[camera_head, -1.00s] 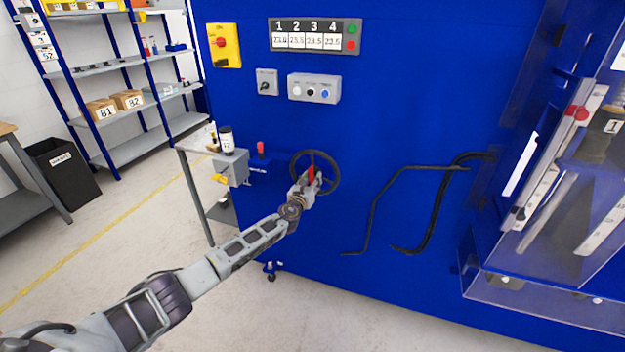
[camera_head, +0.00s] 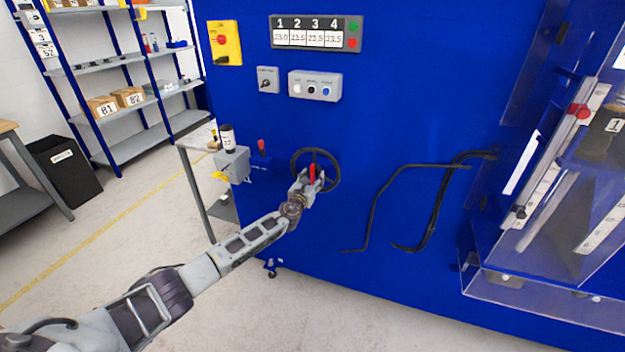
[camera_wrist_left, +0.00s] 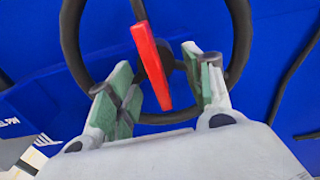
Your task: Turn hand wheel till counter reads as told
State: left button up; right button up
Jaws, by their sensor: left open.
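The black hand wheel (camera_wrist_left: 241,40) is mounted upright on the blue machine front and also shows in the head view (camera_head: 336,160). A red piece (camera_wrist_left: 151,62), like a lever, stands in front of its hub. My left gripper (camera_wrist_left: 158,68) is open, its green-padded fingers on either side of the lower red piece, inside the wheel's outline. I see a gap on both sides; it is not gripped. In the head view my left gripper (camera_head: 306,184) is at the wheel's lower left. The counter panel (camera_head: 316,32) has windows numbered 1 to 4; its small digits look like about 23. My right gripper is out of view.
A grey button box (camera_head: 315,86) and a yellow switch box (camera_head: 225,43) sit above the wheel. A small side table (camera_head: 196,135) with a dark container stands left. Black bent bars (camera_head: 372,205) project right of the wheel. A clear guard (camera_head: 545,295) is at far right.

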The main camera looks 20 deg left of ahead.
pick_arm(q)
jog(key=shift+s, duration=0.9)
jog(key=s, duration=1)
jog(key=shift+a, duration=0.2)
jog(key=shift+s, duration=0.1)
